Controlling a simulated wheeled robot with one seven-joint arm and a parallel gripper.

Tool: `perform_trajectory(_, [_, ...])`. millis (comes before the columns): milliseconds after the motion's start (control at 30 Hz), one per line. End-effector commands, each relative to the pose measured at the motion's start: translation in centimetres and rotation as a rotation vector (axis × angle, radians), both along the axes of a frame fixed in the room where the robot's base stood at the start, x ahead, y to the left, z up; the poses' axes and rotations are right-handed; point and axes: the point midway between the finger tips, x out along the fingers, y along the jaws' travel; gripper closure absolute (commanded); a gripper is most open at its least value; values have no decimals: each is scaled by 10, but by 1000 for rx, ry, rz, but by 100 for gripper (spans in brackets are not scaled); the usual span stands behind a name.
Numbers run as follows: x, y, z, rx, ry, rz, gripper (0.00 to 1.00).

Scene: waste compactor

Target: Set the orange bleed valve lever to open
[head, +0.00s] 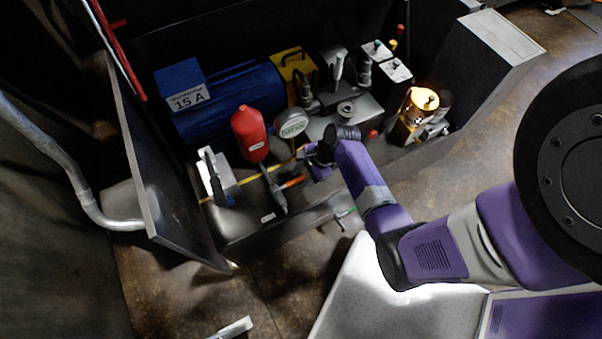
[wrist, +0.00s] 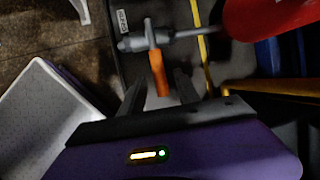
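The orange bleed valve lever (head: 292,182) sticks out to the right from a grey valve body (head: 272,189) below the red cylinder (head: 249,133). In the wrist view the orange lever (wrist: 159,73) points from the valve body (wrist: 137,41) toward my gripper (wrist: 160,88). My gripper's two dark fingers stand apart, one on each side of the lever's end. I cannot tell whether either finger touches it. In the head view my gripper (head: 308,167) is just right of the lever, its fingers small and partly hidden by my wrist.
A pressure gauge (head: 291,122) and the red cylinder stand close behind the lever. A blue motor (head: 228,103) lies further back. A white box (head: 217,178) with a dark handle is to the left. An upright panel (head: 150,175) bounds the left side.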

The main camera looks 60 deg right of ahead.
Motion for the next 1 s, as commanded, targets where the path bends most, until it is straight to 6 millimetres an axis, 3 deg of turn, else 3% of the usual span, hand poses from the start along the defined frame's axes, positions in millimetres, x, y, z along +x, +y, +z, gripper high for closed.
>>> perform_trajectory(200, [0, 0, 0, 0, -1, 0, 61])
perform_trajectory(400, [0, 0, 0, -1, -1, 1, 100])
perform_trajectory(1000, [0, 0, 0, -1, -1, 1, 100])
